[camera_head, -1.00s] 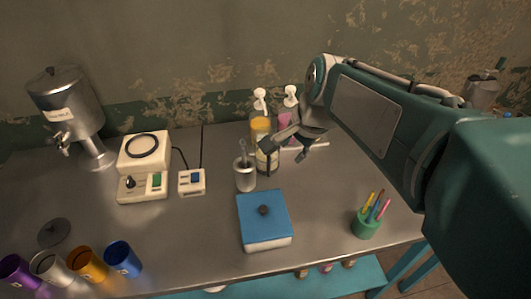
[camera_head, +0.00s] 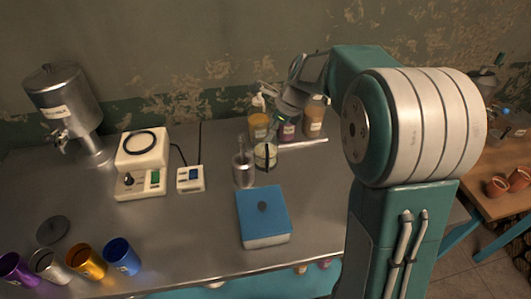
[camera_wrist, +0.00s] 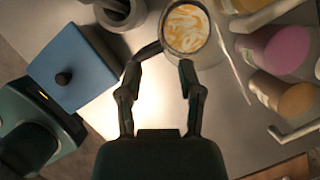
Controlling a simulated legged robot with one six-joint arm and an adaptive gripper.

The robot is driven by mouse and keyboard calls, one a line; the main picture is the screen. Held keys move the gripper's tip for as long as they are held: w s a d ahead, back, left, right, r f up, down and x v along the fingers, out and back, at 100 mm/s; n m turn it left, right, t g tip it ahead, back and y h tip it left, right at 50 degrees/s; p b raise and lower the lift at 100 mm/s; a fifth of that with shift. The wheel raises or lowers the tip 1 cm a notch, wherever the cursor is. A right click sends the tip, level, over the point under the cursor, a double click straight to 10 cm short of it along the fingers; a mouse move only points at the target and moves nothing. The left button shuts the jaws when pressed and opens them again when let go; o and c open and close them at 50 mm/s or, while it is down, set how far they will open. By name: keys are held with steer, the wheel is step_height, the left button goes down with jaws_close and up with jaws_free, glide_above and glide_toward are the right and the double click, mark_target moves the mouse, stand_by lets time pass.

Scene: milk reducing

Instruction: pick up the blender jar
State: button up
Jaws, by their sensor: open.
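The blender jar (camera_head: 262,160) is a clear jar with a dark handle, upright on the metal table behind the blue box. In the wrist view the jar (camera_wrist: 186,30) shows from above with white and orange contents. Its dark handle (camera_wrist: 149,50) points toward the left finger. My gripper (camera_wrist: 160,72) is open and empty, with its fingertips just short of the jar in that view. In the head view my wrist is above and behind the jar, and the fingers are hard to make out. The white blender base (camera_head: 143,150) stands to the left.
A grey cup with utensils (camera_head: 244,170) stands close left of the jar. Pump bottles (camera_head: 258,122) and (camera_head: 313,118) stand behind it. The blue box (camera_head: 263,215) is in front. A steel dispenser (camera_head: 65,100) and coloured cups (camera_head: 122,256) are at the left.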

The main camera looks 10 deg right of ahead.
glide_above(262, 163)
step_height(262, 163, down, 7)
steer(key=shift+r, duration=0.2)
jaws_close()
steer(key=shift+w, duration=0.1)
